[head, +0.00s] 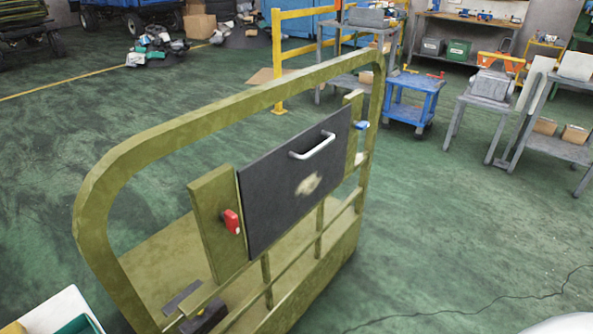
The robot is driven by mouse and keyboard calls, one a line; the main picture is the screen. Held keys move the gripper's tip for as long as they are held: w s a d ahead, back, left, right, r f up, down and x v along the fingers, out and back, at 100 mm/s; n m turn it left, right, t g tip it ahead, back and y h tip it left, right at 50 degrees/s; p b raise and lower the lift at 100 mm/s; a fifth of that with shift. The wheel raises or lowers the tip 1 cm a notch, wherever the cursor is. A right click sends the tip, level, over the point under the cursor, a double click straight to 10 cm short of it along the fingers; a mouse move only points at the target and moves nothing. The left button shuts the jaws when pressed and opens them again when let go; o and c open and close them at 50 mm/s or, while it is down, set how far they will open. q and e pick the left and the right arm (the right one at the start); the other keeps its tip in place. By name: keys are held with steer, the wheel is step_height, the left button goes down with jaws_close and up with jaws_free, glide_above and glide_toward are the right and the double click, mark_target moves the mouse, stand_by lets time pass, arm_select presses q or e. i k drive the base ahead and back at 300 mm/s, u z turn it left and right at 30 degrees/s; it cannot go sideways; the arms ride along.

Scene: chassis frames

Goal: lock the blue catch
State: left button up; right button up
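The blue catch (361,125) is a small blue handle on the narrow olive post at the right side of the dark panel. The dark panel (275,205) is upright in the olive chassis frame (150,148) and has a white bar handle (312,147) near its top. A red catch (232,221) sits on the wider olive plate (215,222) at the panel's left side. The blue catch is too small to tell its exact position against the panel. Neither of my grippers is in view.
A blue cart (411,102) and grey tables (485,95) stand behind and to the right. A yellow railing (278,60) is behind the frame. A white bin (58,312) is at the lower left.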

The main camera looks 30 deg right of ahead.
mark_target(362, 125)
steer(key=z, duration=1.05)
steer(key=k, duration=0.5)
steer(key=z, duration=0.75)
steer(key=i, duration=0.75)
steer(key=u, duration=1.15)
steer(key=k, duration=0.4)
steer(key=z, duration=0.6)
